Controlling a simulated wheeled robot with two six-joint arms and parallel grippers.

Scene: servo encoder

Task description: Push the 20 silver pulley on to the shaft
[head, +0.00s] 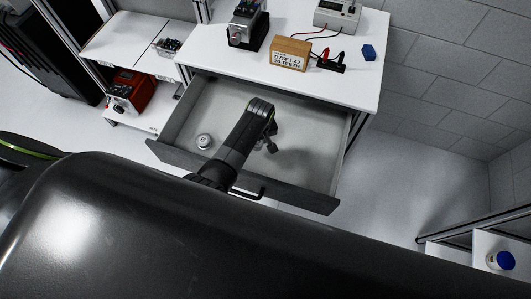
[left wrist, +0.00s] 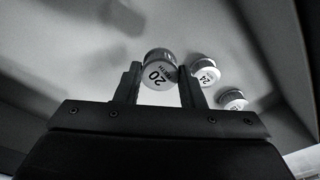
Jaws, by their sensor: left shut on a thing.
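My left gripper (head: 270,142) reaches down into the open grey drawer (head: 170,152). In the left wrist view its two fingers (left wrist: 158,88) are shut on the silver 20 pulley (left wrist: 158,74), whose round face with the number 20 points toward the camera. In the head view this pulley is hidden by the gripper and arm. A dark motor-like unit (head: 248,25) stands on the white table above the drawer; I cannot clearly make out a shaft on it. My right gripper is not in view.
A 24 pulley (left wrist: 206,71) and another pulley (left wrist: 232,100) lie in the drawer, right of my fingers. A silver piece (head: 203,141) shows at the drawer's left.

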